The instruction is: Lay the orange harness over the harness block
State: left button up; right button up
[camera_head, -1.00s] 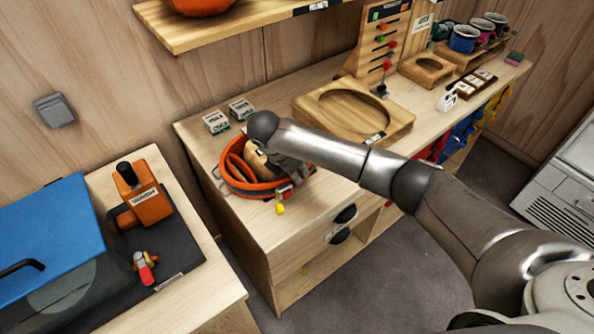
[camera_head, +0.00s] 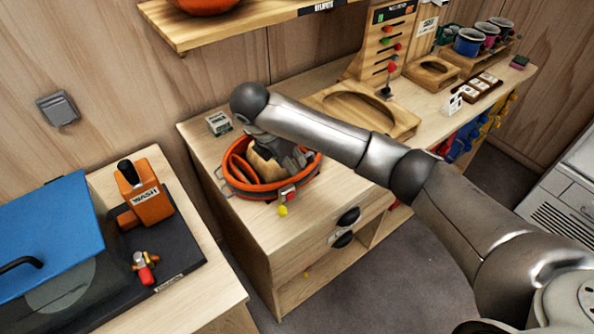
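The orange harness (camera_head: 247,188) lies as a ring on the left end of the wooden bench, with a small red and yellow piece at its front edge. The pale wooden harness block (camera_head: 264,166) shows inside the ring; the band passes around it, and I cannot tell whether any of it rests on top. My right gripper (camera_head: 296,162) reaches down over the right part of the block and harness. My wrist hides its upper part, and its fingers are too small and dark to tell whether they hold anything. My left gripper is not in view.
A wooden tray (camera_head: 400,122) with an oval hollow lies to the right. A shelf (camera_head: 240,25) overhangs the back.

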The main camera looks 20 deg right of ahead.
jog(key=p+v, duration=0.1)
jog(key=v, duration=0.2)
jog(key=shift+w, duration=0.1)
jog(key=shift+a+r, duration=0.15)
jog(key=shift+r, duration=0.3)
jog(key=shift+f, duration=0.1)
